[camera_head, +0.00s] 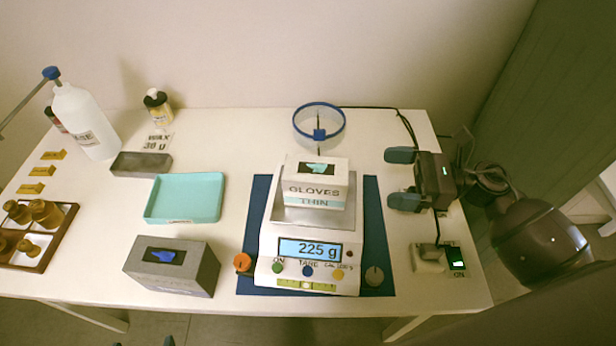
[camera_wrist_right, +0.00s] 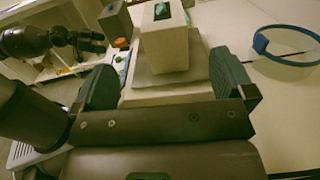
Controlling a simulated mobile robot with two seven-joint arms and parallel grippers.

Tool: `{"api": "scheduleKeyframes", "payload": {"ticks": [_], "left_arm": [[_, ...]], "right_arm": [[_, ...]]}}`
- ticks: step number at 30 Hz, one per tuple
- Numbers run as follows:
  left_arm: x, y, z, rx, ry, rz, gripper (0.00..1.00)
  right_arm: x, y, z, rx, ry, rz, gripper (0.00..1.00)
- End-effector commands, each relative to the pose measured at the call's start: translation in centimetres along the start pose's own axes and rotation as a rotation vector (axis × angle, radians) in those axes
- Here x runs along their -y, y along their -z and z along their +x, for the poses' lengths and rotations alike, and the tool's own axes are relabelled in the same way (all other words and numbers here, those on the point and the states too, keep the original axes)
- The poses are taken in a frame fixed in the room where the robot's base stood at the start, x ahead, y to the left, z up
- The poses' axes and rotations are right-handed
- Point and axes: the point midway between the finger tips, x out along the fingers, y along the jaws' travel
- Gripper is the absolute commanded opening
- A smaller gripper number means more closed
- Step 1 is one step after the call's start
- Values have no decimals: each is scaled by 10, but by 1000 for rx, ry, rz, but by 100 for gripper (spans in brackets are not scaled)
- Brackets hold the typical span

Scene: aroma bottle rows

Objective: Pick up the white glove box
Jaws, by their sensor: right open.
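The white glove box (camera_head: 318,201), marked "GLOVES THIN", stands upright on the pan of the scale (camera_head: 308,247). A bit of teal glove shows in its top slot. My right gripper (camera_head: 390,179) is open and empty, to the right of the box, with its fingers pointing left at it. In the right wrist view the box (camera_wrist_right: 166,52) stands ahead, between the lines of the two open fingers (camera_wrist_right: 164,84), and is not touched. My left gripper (camera_wrist_right: 92,42) shows small and dark at the upper left of that view, and its opening is unclear.
A grey glove box (camera_head: 180,270) stands left of the scale by an orange knob (camera_head: 242,262). A blue-rimmed ring (camera_head: 320,125) stands behind the scale. A power switch (camera_head: 430,260) with cable sits below my right gripper.

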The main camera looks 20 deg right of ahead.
Motion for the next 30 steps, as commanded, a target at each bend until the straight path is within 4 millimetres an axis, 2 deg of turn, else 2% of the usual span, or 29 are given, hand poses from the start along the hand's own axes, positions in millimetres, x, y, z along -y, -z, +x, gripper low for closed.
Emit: {"api": "scheduleKeyframes", "payload": {"ticks": [9,17,24,30], "left_arm": [[2,-1,-2,3,2,3,96],[2,1,-2,-1,3,3,96],[3,6,-3,-10,4,3,96],[4,7,-4,-11,5,3,96]], "right_arm": [[1,-2,42,5,1,-7,100],[1,0,58,4,2,-5,100],[2,0,90,6,1,-5,100],[2,2,106,4,1,-5,100]]}}
